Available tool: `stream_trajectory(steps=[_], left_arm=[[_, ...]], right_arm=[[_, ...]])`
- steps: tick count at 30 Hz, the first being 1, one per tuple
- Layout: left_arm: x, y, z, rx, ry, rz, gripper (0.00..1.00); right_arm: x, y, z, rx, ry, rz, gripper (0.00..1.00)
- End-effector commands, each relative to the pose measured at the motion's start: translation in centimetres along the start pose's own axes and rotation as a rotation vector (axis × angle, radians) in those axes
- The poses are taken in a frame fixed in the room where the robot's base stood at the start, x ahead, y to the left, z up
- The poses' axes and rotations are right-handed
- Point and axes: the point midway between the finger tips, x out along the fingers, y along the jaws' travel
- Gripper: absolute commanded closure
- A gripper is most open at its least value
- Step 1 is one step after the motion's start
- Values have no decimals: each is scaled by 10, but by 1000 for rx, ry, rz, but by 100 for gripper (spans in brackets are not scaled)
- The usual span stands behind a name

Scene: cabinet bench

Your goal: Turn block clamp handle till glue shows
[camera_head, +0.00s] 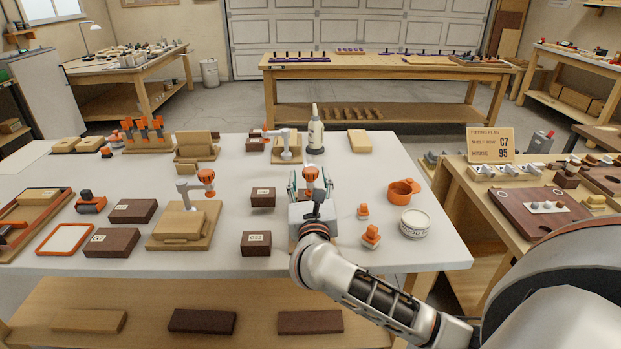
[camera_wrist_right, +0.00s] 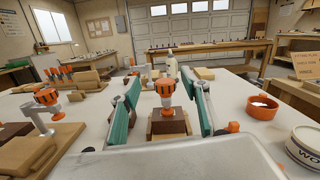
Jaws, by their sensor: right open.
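My right gripper (camera_head: 311,182) is open over the middle of the white table. A clamp with an orange handle (camera_wrist_right: 165,88) stands straight ahead of it; in the right wrist view the handle appears between the two green-edged fingers, touching neither visibly. Below the handle is a dark block on a light wooden base (camera_wrist_right: 168,137). In the head view the same orange handle (camera_head: 311,173) shows above my wrist, which hides most of the clamp. Glue along the block cannot be made out. My left gripper is not in view.
A second orange-handled clamp (camera_head: 205,177) stands left on a wooden board, another (camera_head: 285,140) farther back. A glue bottle (camera_head: 316,135) stands behind. An orange cup (camera_head: 402,192), a white tub (camera_head: 415,224) and small orange pieces (camera_head: 371,235) are at right. Dark blocks (camera_head: 256,243) lie left.

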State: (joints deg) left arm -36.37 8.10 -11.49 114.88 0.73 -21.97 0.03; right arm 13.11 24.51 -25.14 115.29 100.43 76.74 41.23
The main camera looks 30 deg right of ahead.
Motion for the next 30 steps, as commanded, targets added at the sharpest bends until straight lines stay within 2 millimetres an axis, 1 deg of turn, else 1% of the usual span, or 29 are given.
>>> stream_trajectory(steps=[1, 3, 5, 8, 15, 21, 25, 30], left_arm=[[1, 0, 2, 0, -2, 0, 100], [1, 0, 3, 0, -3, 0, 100], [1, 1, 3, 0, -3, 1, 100], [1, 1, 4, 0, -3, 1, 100], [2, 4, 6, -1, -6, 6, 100], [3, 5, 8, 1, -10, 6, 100], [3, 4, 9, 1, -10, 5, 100], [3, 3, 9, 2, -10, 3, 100]], right_arm=[[0, -1, -12, 47, 41, -1, 54], [1, -2, -21, 92, 79, -3, 54], [3, -2, -24, 110, 94, -3, 54], [11, -2, -25, 116, 97, -4, 54], [48, -2, -29, 110, 95, -5, 54], [70, -2, -32, 110, 96, -4, 54], [77, -2, -32, 110, 96, -3, 54], [78, -2, -32, 111, 96, -3, 54]])
